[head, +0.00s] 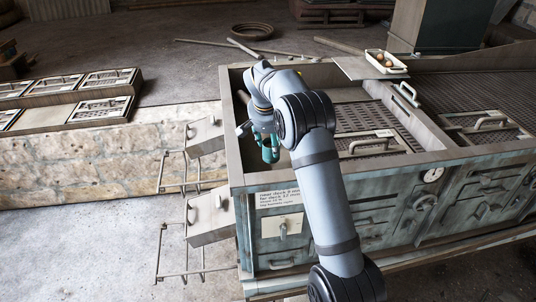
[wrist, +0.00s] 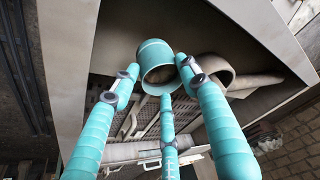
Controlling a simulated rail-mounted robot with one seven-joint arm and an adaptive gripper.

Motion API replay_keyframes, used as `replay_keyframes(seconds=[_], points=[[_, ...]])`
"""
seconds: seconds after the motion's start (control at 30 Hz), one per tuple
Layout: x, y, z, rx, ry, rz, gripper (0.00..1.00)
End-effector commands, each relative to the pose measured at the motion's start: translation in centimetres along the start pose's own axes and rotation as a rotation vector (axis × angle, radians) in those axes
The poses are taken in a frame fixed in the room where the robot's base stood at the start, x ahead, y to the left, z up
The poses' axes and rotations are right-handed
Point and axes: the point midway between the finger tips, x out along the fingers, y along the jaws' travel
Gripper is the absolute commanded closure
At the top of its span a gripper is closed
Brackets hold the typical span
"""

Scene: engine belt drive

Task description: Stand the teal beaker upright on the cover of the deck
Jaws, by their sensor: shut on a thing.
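The teal beaker (wrist: 156,56) is between the fingertips of my gripper (wrist: 160,76) in the wrist view. Its round open mouth faces the wrist camera, and part of its inside shows. My three-fingered teal gripper is shut on it. In the head view, my gripper (head: 266,138) hangs over the left part of the deck's open bay, with teal beaker and fingers hard to tell apart. The deck (head: 240,160) is a large weathered teal-grey casing. A slatted cover with a handle (head: 372,145) lies in it to the right of my gripper.
A white tray with several small round things (head: 386,62) stands on a ledge at the back right. Another handle (head: 490,122) rises from a grille on the right. Grey boxes with wire frames (head: 208,218) jut from the deck's left side. A curved pipe (wrist: 215,70) lies behind the beaker.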

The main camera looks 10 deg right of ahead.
Motion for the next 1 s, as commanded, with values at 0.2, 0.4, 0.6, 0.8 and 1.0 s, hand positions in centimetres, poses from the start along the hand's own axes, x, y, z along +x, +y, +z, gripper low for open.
replay_keyframes(seconds=[0.2,0.4,0.6,0.8,1.0], points=[[2.6,0.0,1.2,-0.002,-0.003,0.001,1.00],[3.2,-0.1,1.4,-0.001,0.001,-0.002,1.00],[3.5,-0.1,1.5,-0.001,0.000,-0.001,1.00],[3.5,-0.1,1.5,-0.001,-0.001,-0.001,0.48],[3.5,-0.1,1.5,-0.001,-0.001,-0.001,0.37]])
